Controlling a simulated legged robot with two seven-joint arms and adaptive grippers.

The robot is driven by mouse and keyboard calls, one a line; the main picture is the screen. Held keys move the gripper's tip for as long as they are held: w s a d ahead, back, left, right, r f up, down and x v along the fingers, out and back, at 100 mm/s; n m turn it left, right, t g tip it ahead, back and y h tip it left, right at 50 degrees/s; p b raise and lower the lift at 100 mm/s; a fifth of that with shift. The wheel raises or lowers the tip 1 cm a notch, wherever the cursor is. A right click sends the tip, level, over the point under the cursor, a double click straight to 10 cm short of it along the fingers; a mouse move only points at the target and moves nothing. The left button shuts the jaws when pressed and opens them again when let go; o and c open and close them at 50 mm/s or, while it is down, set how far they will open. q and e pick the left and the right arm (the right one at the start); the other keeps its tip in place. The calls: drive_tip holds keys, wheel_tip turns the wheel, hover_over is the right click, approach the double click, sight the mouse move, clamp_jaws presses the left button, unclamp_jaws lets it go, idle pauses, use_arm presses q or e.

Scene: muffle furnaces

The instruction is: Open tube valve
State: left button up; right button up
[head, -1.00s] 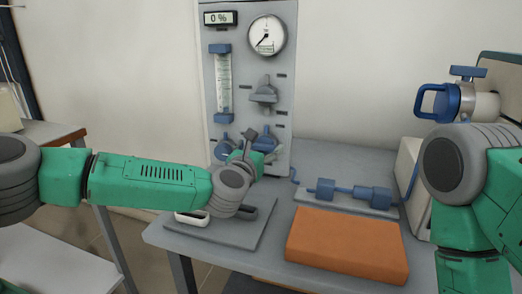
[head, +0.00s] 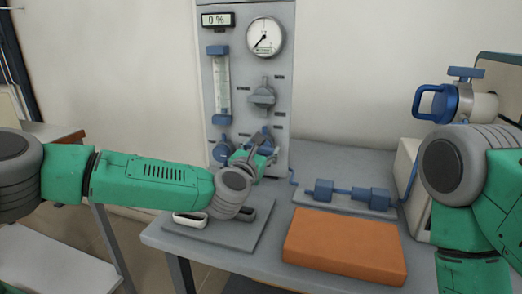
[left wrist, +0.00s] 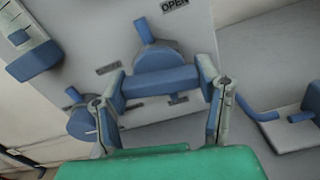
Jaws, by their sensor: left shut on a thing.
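A grey panel (head: 243,100) carries blue valves low on its face. The right-hand lower valve (head: 268,135) is partly hidden by my left gripper (head: 258,152) in the head view. In the left wrist view, my left gripper (left wrist: 160,84) has one finger on each side of that valve's blue bar handle (left wrist: 160,82) and is shut on it. A blue lever points up from the valve body, below an "OPEN" label (left wrist: 174,4). The left-hand lower valve (head: 222,149) stands beside it, also in the left wrist view (left wrist: 82,122). My right gripper is out of view.
The panel also has a display reading 0 % (head: 216,19), a dial gauge (head: 264,37), a flow tube (head: 222,83) and a grey knob (head: 262,95). An orange block (head: 345,245) and blue tube fittings (head: 350,194) lie on the grey table (head: 310,155) to the right.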

use_arm(q)
drive_tip(key=m, duration=0.3)
drive_tip(key=shift+d+m, duration=0.1)
drive_tip(key=shift+m, duration=0.2)
drive_tip(key=m+p, duration=0.1)
drive_tip(key=m, duration=0.3)
drive_tip(key=shift+s+m, duration=0.1)
drive_tip(key=shift+m, duration=0.2)
drive_tip(key=m+p, duration=0.1)
drive_tip(key=m, duration=0.3)
drive_tip(key=shift+f+p, duration=0.1)
drive_tip(key=shift+p, duration=0.3)
drive_tip(key=m, duration=0.3)
drive_tip(key=shift+f+p, duration=0.1)
drive_tip(key=shift+p, duration=0.3)
drive_tip(key=shift+f+m, duration=0.1)
drive_tip(key=shift+m, duration=0.2)
drive_tip(key=shift+s+f+m, duration=0.1)
drive_tip(key=shift+f+m, duration=0.05)
drive_tip(key=shift+m, duration=0.15)
drive_tip(key=o, duration=1.1)
drive_tip(key=shift+c, duration=0.2)
drive_tip(key=shift+o, duration=0.5)
drive_tip(key=shift+r, duration=0.2)
